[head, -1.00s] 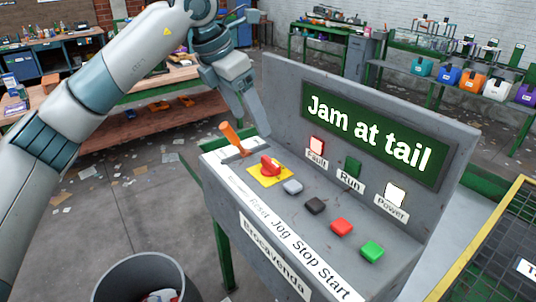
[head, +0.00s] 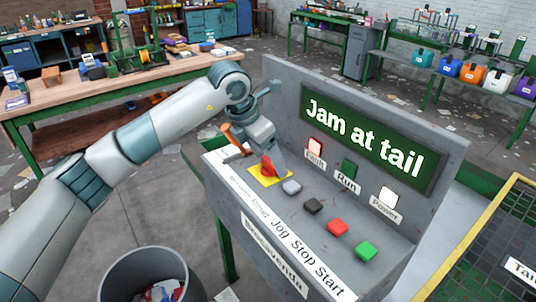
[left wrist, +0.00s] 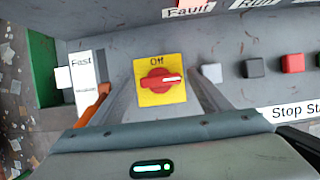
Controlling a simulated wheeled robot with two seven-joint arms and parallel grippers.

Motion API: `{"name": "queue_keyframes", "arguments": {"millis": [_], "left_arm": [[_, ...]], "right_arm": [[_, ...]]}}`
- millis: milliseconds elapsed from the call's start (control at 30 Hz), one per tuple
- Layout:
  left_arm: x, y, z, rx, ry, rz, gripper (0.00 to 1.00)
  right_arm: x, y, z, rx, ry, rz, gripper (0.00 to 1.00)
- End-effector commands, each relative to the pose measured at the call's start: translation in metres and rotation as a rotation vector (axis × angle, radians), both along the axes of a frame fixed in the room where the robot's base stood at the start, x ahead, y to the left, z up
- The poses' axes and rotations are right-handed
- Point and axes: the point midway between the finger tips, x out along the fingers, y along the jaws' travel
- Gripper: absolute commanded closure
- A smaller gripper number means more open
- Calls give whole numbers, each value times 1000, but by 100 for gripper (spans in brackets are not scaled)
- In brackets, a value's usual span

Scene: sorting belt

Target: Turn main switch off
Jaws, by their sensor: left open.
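The main switch (head: 268,167) is a red rotary knob on a yellow plate on the sloped control panel. In the left wrist view the red knob (left wrist: 161,80) lies with its white mark pointing right, and the plate reads "Off" above it. The right gripper is not in view.
Beside the switch are the grey (head: 291,187), black (head: 312,206), red (head: 338,227) and green (head: 366,251) buttons. An orange-handled lever (head: 233,138) stands left of the switch. The display (head: 367,137) reads "Jam at tail". Fault and Power lamps are lit. A bin (head: 150,270) stands in front.

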Motion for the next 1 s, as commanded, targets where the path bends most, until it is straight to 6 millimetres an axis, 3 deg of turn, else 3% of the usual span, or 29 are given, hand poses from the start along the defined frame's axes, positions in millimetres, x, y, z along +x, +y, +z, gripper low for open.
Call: {"name": "queue_keyframes", "arguments": {"millis": [333, 500, 1000], "left_arm": [[0, -1, -2, 0, 0, 0, 32], [0, -1, -2, 0, 0, 0, 71], [0, -1, -4, 1, -2, 52, 71]], "right_arm": [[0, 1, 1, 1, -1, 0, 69], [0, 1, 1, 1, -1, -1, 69], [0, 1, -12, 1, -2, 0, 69]]}}
